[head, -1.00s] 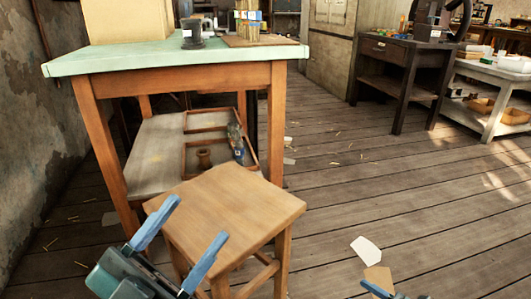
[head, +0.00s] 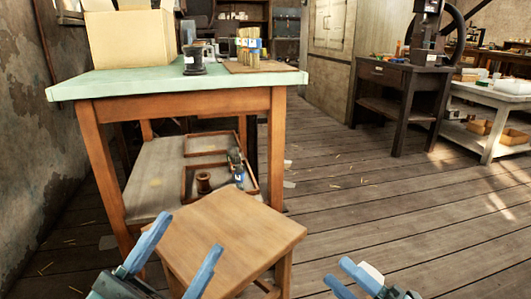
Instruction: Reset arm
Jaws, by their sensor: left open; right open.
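My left gripper (head: 174,258) is at the bottom left, in front of the wooden stool (head: 228,232). Its two blue fingers are spread apart with nothing between them. My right gripper (head: 345,277) is at the bottom edge, right of the stool, above the plank floor. Its blue fingers are apart and I see nothing held in it. The lower parts of both grippers are cut off by the picture edge. The handwheel press (head: 428,38) stands on a dark workbench at the back right, far from both grippers.
The dark workbench (head: 375,78) and a white shelf table (head: 490,97) stand back right. The floor between is mostly clear.

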